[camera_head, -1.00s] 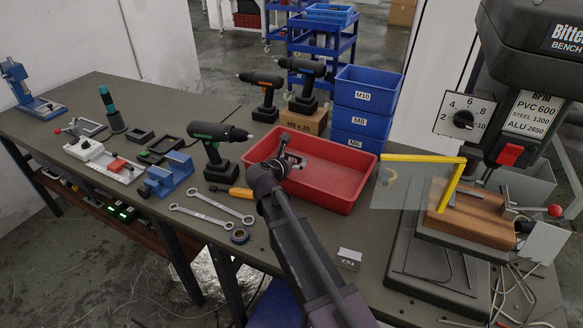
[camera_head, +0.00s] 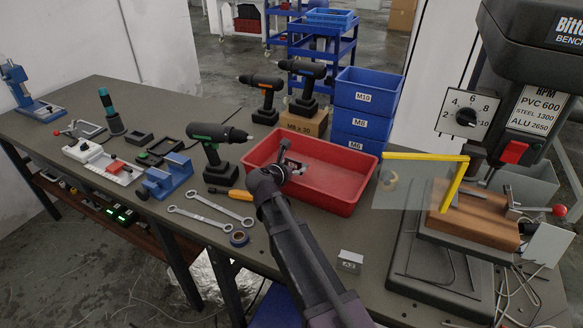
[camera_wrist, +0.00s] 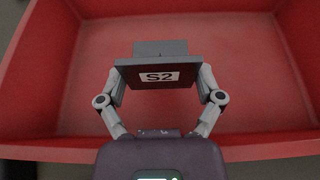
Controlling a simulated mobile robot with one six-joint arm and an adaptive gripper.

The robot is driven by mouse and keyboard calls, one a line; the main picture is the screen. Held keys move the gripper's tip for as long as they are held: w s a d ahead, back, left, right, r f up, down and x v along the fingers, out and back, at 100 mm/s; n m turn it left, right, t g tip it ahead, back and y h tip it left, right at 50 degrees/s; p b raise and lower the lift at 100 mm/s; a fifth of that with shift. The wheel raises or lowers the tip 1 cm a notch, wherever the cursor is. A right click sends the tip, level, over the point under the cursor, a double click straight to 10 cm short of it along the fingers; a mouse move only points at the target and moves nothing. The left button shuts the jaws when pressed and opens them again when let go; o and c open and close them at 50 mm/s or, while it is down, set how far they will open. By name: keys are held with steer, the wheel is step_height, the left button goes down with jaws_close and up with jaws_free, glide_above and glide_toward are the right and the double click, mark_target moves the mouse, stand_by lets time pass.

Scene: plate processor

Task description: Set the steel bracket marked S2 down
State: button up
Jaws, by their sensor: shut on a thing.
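The steel bracket marked S2 (camera_wrist: 158,74) is between the fingers of my gripper (camera_wrist: 160,92) in the wrist view, its label facing the camera. My gripper is shut on it. Behind the bracket lies the bare floor of the red tray (camera_wrist: 85,75). In the head view my gripper (camera_head: 284,160) is over the left part of the red tray (camera_head: 345,207), and my own arm hides part of the tray's near side. The bracket is small and partly hidden there. I cannot tell how high it is above the tray floor.
A small block marked A3 (camera_head: 350,260) stands on the bench in front of the tray. Left of the tray are a drill (camera_head: 217,150), an orange-handled screwdriver (camera_head: 228,192) and two wrenches. Blue bins (camera_head: 365,100) stand behind; the drill press (camera_head: 470,210) is at right.

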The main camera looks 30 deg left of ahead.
steer(key=o, duration=1.1)
steer(key=shift+c, duration=0.2)
steer(key=shift+s, duration=0.1)
steer(key=shift+r, duration=0.15)
steer(key=shift+r+p, duration=0.5)
steer(key=shift+p, duration=0.2)
steer(key=p+v, duration=0.4)
steer(key=v, duration=0.7)
steer(key=shift+s+r, duration=0.15)
steer(key=shift+s, duration=0.25)
